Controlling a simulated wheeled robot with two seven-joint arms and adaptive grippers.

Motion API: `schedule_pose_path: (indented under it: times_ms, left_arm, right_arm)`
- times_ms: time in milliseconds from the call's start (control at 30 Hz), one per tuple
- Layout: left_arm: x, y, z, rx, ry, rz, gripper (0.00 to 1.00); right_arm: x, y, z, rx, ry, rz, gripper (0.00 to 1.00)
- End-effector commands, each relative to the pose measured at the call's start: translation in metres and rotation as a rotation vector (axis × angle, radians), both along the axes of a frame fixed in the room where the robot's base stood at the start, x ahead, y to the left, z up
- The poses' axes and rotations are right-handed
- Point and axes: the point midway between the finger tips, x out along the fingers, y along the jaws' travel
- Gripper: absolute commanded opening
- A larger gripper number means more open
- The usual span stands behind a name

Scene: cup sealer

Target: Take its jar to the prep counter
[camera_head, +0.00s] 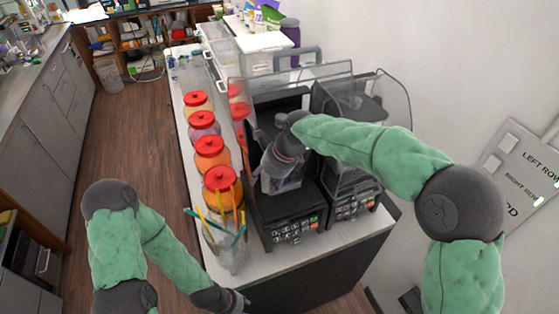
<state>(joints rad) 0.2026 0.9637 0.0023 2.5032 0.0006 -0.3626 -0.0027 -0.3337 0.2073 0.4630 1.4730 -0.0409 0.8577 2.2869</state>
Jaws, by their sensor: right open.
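Two black blender-like machines with clear hoods stand side by side on the white-topped counter, the left machine (290,213) and the right machine (352,200). A clear jar (283,183) stands in the left machine, partly hidden by my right gripper. My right gripper (277,163) reaches down into this machine from the right and is open at the jar. Whether its fingers touch the jar cannot be told. My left gripper (236,302) is low at the counter's near edge, only partly visible, and its fingers cannot be made out.
Several red-lidded jars (209,150) line the counter's left side. A clear container with colored straws (228,245) stands near the front corner. A long grey counter (25,75) runs along the left. The wooden floor (125,140) between is clear.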

Motion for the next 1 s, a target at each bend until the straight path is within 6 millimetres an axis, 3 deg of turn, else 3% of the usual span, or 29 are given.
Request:
schedule_pose_path:
  times_ms: [100,300,733,1000]
  left_arm:
    - [0.000,0.000,0.000,0.000,0.000,0.000,0.40]
    - [0.000,0.000,0.000,0.000,0.000,0.000,0.40]
    - [0.000,0.000,-0.001,0.000,0.000,0.000,0.40]
    - [0.000,0.000,-0.005,0.000,0.000,0.000,0.40]
  right_arm:
    - [0.000,0.000,0.000,0.000,0.000,0.000,0.51]
    - [0.000,0.000,0.000,0.000,0.000,0.000,0.00]
    - [0.001,0.000,0.006,0.002,-0.006,-0.001,0.00]
    - [0.002,0.000,0.030,0.003,-0.009,-0.001,0.00]
